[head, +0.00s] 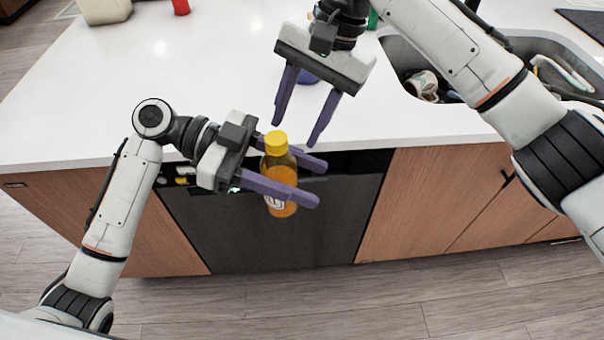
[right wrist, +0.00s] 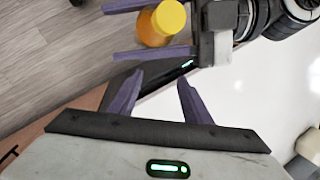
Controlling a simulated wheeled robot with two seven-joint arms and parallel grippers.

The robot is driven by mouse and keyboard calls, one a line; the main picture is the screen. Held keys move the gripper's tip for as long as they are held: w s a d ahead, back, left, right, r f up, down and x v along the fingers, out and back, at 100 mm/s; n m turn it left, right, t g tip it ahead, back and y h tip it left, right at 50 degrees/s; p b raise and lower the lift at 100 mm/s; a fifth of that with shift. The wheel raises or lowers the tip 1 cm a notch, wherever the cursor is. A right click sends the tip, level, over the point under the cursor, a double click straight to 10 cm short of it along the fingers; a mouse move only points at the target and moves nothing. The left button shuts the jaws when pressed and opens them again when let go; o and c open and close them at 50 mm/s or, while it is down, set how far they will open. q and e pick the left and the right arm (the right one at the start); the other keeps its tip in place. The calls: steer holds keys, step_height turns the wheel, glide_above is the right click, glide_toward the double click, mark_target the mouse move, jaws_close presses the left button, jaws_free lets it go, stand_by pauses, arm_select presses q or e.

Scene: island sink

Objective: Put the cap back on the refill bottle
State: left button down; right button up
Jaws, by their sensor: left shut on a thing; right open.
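The refill bottle (head: 281,178) is a clear bottle of orange liquid with a white label, held upright in front of the counter's front edge. A yellow cap (head: 276,143) sits on its top; I cannot tell how tightly. My left gripper (head: 313,182) is shut on the bottle, one finger on each side. My right gripper (head: 296,120) is open and empty, above and behind the bottle over the counter. In the right wrist view the yellow cap (right wrist: 169,17) and bottle (right wrist: 150,34) show beyond the open right fingers (right wrist: 157,95).
The white island counter (head: 120,110) is mostly clear on the left. A sink (head: 400,60) with dishes lies at the upper right. A blue object (head: 307,77) is partly hidden behind the right gripper. A red object (head: 181,7) stands at the back.

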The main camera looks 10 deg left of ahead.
steer(key=s+d+f+n+t+y, duration=0.1)
steer(key=s+f+t+y, duration=0.1)
steer(key=f, duration=1.2)
steer(key=s+d+f+n+t+y, duration=0.1)
steer(key=s+d+f+t+y, duration=0.1)
steer(key=f, duration=1.1)
steer(key=s+d+f+n+t+h, duration=0.2)
steer(key=s+d+f+t, duration=0.1)
steer(key=s+d, duration=0.5)
steer(key=s+d+f+n+t+h, duration=0.1)
steer(key=s+d+f, duration=0.4)
steer(key=d, duration=0.8)
steer(key=s+t+h, duration=0.1)
steer(key=s+h, duration=0.1)
steer(key=s, duration=0.1)
steer(key=shift+s+f+n+t, duration=0.3)
steer(key=shift+s+n+t, duration=0.1)
arm_select(q)
steer(key=shift+r, duration=0.1)
steer(key=s+a+r+n+t+y, duration=0.1)
steer(key=a+n+t, duration=0.3)
steer(key=a, duration=0.3)
steer(key=s+a+r+n+t+y, duration=0.1)
steer(key=a+n+t, duration=0.3)
steer(key=a, duration=0.4)
steer(key=shift+t+y, duration=0.4)
steer(key=shift+t, duration=0.5)
